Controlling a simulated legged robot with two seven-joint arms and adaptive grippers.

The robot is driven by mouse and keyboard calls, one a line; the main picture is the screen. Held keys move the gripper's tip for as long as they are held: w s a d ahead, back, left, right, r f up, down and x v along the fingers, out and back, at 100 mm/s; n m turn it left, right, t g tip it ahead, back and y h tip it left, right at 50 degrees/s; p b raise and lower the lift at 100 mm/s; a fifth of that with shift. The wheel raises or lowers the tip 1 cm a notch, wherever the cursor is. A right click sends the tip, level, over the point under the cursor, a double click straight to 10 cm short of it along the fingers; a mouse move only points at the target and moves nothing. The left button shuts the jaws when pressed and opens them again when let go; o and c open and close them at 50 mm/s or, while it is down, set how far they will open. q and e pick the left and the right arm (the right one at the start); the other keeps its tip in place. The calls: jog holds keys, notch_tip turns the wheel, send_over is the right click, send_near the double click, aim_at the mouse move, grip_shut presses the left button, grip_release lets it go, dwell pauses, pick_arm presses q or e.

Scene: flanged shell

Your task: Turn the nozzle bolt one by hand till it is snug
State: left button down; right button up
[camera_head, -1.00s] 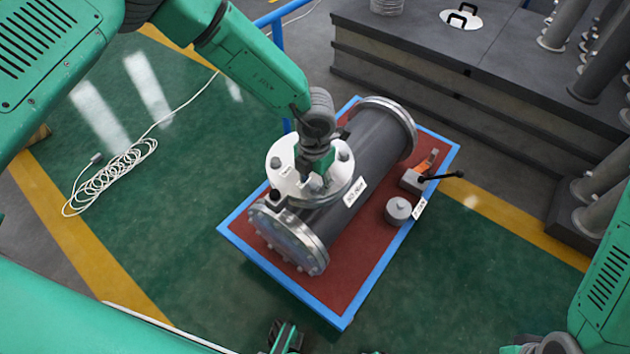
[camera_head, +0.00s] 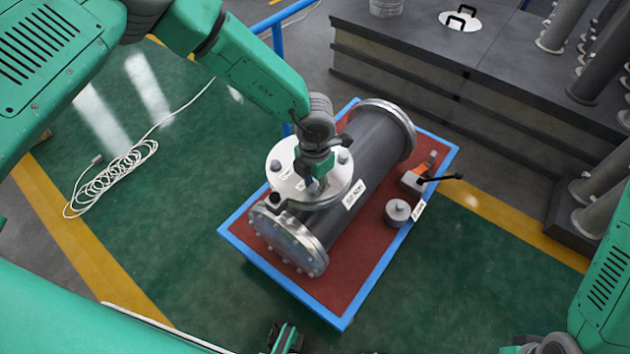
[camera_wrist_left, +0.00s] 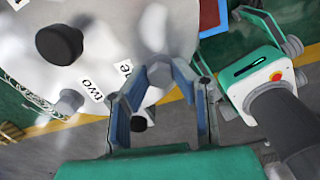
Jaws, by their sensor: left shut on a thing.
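The white round nozzle flange (camera_head: 284,182) sits on top of the dark grey shell (camera_head: 372,140), with bolts around its rim. My left gripper (camera_head: 314,184) points down over the near side of the flange. In the left wrist view its two fingers (camera_wrist_left: 158,82) are shut on a silver hex bolt head, nozzle bolt one (camera_wrist_left: 157,68). A partly hidden label ending in "e" is beside it. Another bolt (camera_wrist_left: 69,101) is next to the label "two" (camera_wrist_left: 90,90). My right gripper (camera_wrist_left: 217,34) appears empty, with its fingers apart; the head view barely shows it.
The shell lies on a red board with a blue rim (camera_head: 342,322). A grey knobbed cylinder (camera_head: 397,212) and a block with a black lever (camera_head: 412,181) lie right of the shell. A dark platform (camera_head: 440,60) stands behind. A coiled white cable (camera_head: 112,178) lies on the floor.

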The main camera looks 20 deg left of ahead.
pick_arm(q)
jog(key=m+p, duration=0.1)
jog(key=m, duration=0.3)
jog(key=shift+p, duration=0.3)
jog(key=m, duration=0.3)
jog(key=shift+m+p, duration=0.3)
jog(key=shift+m, duration=0.1)
jog(key=shift+w+r+m, duration=0.1)
jog(key=shift+m, duration=1.1)
jog(key=c, duration=1.4)
grip_release()
jog(key=shift+o, duration=0.2)
